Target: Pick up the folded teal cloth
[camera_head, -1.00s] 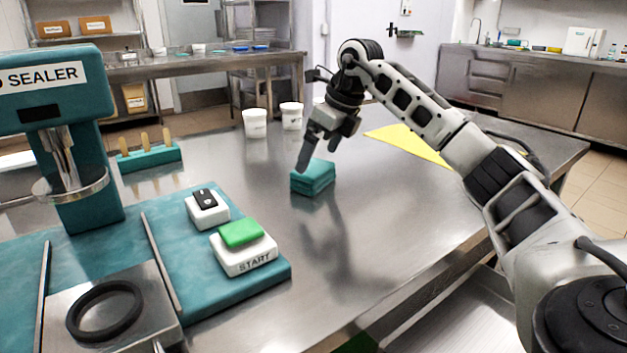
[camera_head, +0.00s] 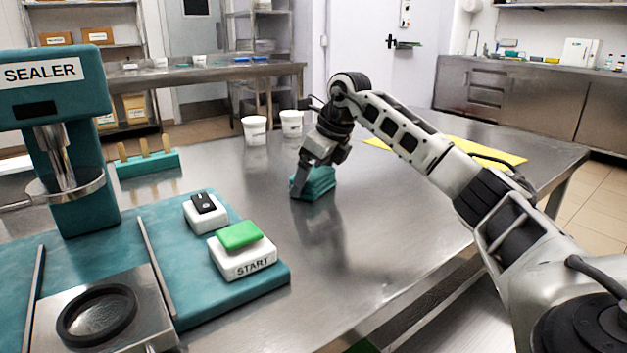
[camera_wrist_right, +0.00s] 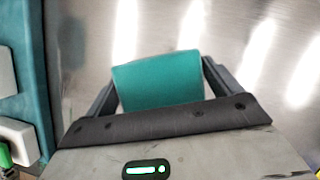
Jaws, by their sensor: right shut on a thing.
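The folded teal cloth (camera_head: 320,184) sits on the steel table in the middle of the head view. My right gripper (camera_head: 302,188) is down at the cloth, with its fingers shut on it. In the right wrist view the cloth (camera_wrist_right: 160,80) lies between the two fingers of my right gripper (camera_wrist_right: 158,88), one finger at each side. The cloth appears still at table height; whether it touches the table is hard to tell. My left gripper is not in view.
The teal sealer (camera_head: 55,130) stands at the left, with a green START button (camera_head: 240,236) and a black switch (camera_head: 204,203) near the cloth. Two white tubs (camera_head: 254,130) stand behind. A yellow sheet (camera_head: 480,150) lies behind my right arm. The table front of the cloth is clear.

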